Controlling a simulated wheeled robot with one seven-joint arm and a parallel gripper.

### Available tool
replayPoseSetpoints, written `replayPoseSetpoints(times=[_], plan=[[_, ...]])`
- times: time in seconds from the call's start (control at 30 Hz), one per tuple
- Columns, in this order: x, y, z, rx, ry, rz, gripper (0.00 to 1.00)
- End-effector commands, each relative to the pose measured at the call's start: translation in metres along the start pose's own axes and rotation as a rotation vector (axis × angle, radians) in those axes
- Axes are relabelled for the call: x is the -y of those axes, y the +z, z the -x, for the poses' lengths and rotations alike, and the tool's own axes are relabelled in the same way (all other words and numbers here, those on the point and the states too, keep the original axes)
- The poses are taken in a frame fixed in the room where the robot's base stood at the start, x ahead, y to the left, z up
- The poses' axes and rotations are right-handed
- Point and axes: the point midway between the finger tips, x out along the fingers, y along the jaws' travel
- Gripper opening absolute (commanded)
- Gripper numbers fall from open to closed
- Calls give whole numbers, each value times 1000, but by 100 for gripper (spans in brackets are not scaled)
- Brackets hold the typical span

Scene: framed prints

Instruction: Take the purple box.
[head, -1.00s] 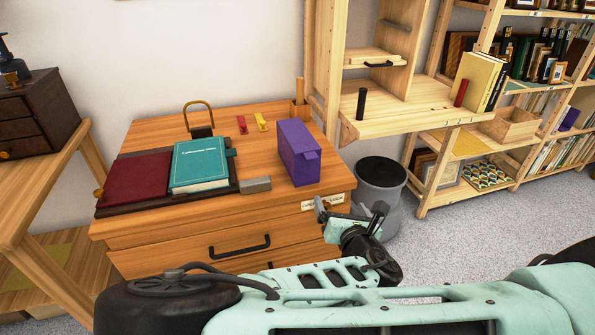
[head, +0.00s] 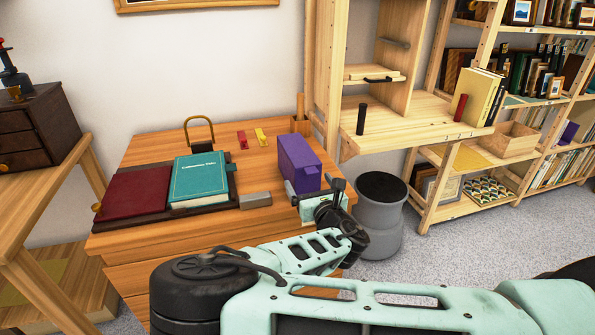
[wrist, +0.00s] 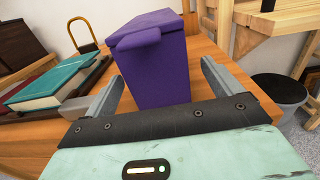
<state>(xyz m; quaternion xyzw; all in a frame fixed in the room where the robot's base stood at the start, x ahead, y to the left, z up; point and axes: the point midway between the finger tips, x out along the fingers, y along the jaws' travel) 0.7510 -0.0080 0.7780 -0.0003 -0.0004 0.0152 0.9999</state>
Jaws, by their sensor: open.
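The purple box (head: 299,163) stands upright near the right front edge of the wooden cabinet top (head: 140,148). My gripper (head: 312,190) is at the box's near side, at the cabinet's front right edge. In the wrist view, the purple box (wrist: 152,62) stands just ahead, with a tab at its upper near edge. The two grey fingers of my gripper (wrist: 160,88) are open and spread to either side of the box's near face. I cannot tell whether either finger touches it.
A teal book (head: 200,178), a dark red book (head: 146,192) and a grey block (head: 256,200) lie left of the box. A padlock (head: 200,132) and small red and yellow items lie behind. A grey bin (head: 380,215) stands right of the cabinet, below wooden shelving (head: 420,120).

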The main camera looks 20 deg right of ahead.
Motion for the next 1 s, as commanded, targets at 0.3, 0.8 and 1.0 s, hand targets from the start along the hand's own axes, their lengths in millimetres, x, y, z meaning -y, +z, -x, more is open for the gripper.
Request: replayPoseSetpoints(times=[0.3, 0.8, 1.0], plan=[[-3, 0, -37, 1, 0, -3, 91], [-4, -1, -54, -1, 0, -1, 69], [-4, 0, -54, 3, 0, -2, 22]])
